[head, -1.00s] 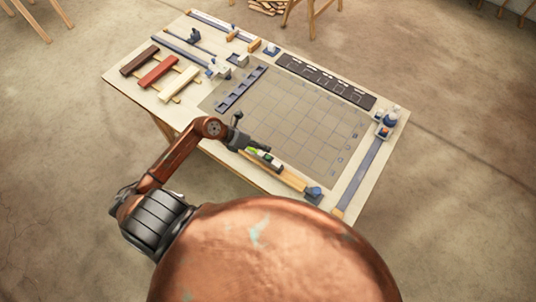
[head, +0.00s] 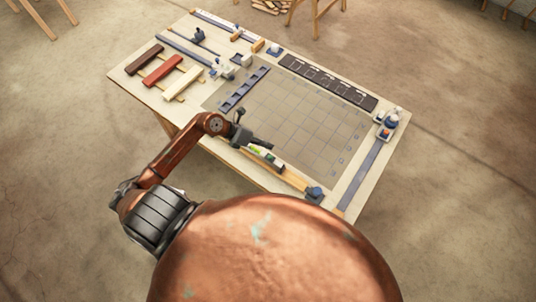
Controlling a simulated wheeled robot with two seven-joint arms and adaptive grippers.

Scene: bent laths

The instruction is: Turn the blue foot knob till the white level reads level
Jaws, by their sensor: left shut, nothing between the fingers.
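The white level (head: 266,155), with a green vial patch, lies on a long wooden lath (head: 292,179) along the table's near edge. A blue foot piece (head: 314,194) sits at the lath's right end; I cannot make out its knob clearly. My left gripper (head: 270,146) is shut and empty, its fingers pointing right just beside and above the level. Whether it touches the level I cannot tell. It hides part of the lath's left end. The bubble is too small to read. My right gripper is not in view.
The table (head: 378,172) holds a grey gridded mat (head: 305,120), a dark slotted strip (head: 327,82) and a blue slotted rack (head: 243,90). Coloured bars (head: 160,71) lie at the left. A blue-and-white device (head: 388,121) stands at the right corner. The mat is clear.

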